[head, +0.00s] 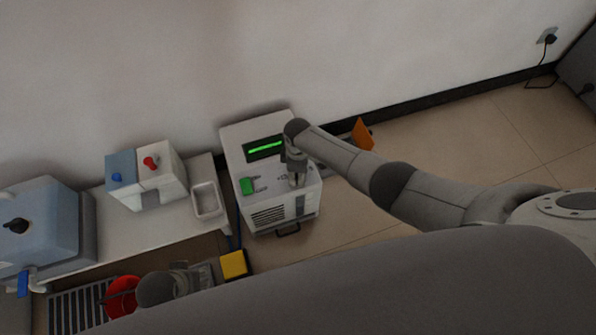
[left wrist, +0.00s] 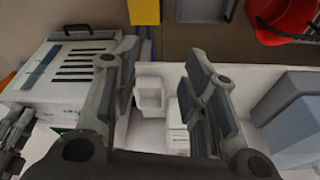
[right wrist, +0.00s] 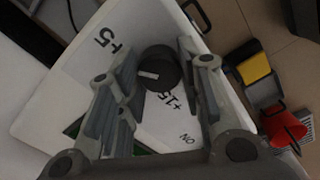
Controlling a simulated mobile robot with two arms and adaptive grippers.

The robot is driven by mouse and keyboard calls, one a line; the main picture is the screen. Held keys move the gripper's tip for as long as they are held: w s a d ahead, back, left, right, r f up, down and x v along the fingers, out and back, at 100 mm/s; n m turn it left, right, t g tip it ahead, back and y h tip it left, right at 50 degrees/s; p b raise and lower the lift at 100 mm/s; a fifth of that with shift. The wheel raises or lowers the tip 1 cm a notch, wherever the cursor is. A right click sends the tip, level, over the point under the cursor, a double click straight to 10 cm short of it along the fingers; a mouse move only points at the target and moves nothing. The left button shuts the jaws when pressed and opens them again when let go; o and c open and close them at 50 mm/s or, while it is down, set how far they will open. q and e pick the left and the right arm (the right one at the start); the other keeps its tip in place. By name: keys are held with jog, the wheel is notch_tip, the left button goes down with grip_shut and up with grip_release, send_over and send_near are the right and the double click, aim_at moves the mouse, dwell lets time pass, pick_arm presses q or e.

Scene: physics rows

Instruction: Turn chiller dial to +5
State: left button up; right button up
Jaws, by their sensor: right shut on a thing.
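The chiller (head: 236,135) is a white box on the floor with a lit green display (head: 265,148) and a green switch (head: 247,186). Its black dial (right wrist: 160,62) shows in the right wrist view, with a short white mark on its lower left. The "+5" label (right wrist: 105,42) is left of the dial and "+15" (right wrist: 181,99) is below right. My right gripper (right wrist: 160,64) is closed around the dial, one finger on each side; the head view hides the dial behind it. My left gripper (left wrist: 165,65) is open and empty, and also shows in the head view (head: 195,272).
Left of the chiller, a bench (head: 140,228) holds a blue-and-white box (head: 160,185), a white tray (head: 206,200) and a blue-grey machine (head: 45,225). A yellow block (head: 234,264) and red bucket (head: 122,297) are near my left arm.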

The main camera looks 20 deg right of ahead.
pick_arm(q)
jog(key=shift+s+f, duration=0.1)
jog(key=shift+f, duration=0.65)
pick_arm(e)
jog(key=shift+m, duration=0.6)
jog(key=o, duration=1.1)
jog(key=shift+c, duration=0.2)
jog(key=shift+r, duration=0.1)
notch_tip(320, 180, up, 12)
